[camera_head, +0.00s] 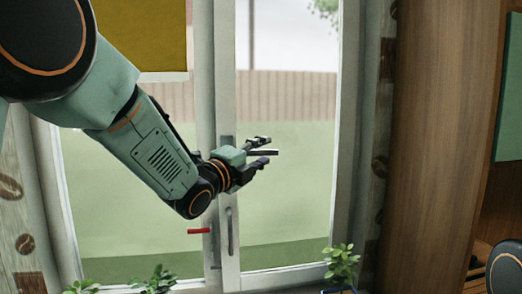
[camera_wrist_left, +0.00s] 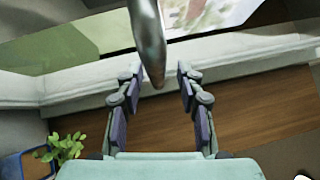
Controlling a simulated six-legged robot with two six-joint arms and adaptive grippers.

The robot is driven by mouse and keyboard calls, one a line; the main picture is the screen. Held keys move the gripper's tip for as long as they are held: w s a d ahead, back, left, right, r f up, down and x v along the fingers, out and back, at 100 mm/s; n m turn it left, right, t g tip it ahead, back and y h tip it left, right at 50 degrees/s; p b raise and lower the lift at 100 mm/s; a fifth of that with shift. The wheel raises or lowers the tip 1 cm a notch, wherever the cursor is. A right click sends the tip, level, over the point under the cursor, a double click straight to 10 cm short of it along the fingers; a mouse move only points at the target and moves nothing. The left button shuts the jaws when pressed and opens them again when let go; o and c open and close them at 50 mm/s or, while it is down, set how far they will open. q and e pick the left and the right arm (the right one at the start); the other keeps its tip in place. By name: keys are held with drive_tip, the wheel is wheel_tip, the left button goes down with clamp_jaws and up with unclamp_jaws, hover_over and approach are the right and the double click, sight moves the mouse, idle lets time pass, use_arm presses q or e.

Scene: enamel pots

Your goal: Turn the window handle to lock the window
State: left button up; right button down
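The window (camera_head: 285,180) has pale frames and a closed-looking middle seam. A grey vertical handle (camera_head: 229,232) sits on the middle frame, below my left gripper (camera_head: 267,150). A small red handle (camera_head: 198,231) points sideways just left of it. My left gripper is in front of the window, pointing right, with its fingers apart. In the left wrist view a rounded grey metal bar (camera_wrist_left: 149,42) comes down from the top, its end between the spread fingers (camera_wrist_left: 158,80). I see no clear contact. I cannot tell which handle this bar is. My right gripper is out of view.
Green plants (camera_head: 342,262) stand low along the sill; one shows in the left wrist view (camera_wrist_left: 66,148). A yellow panel (camera_head: 145,38) hangs at the upper left. A wooden cabinet side (camera_head: 430,140) stands to the right of the window.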

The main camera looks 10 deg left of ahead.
use_arm(q)
drive_tip(key=shift+w+a, duration=0.15)
drive_tip(key=shift+w, duration=0.15)
drive_tip(key=shift+w+f, duration=0.15)
drive_tip(key=shift+w, duration=0.05)
drive_tip(key=shift+s+d, duration=0.1)
drive_tip(key=shift+d, duration=0.25)
drive_tip(key=c, duration=0.3)
drive_tip(key=shift+s+a, duration=0.1)
drive_tip(key=shift+a, duration=0.1)
clamp_jaws()
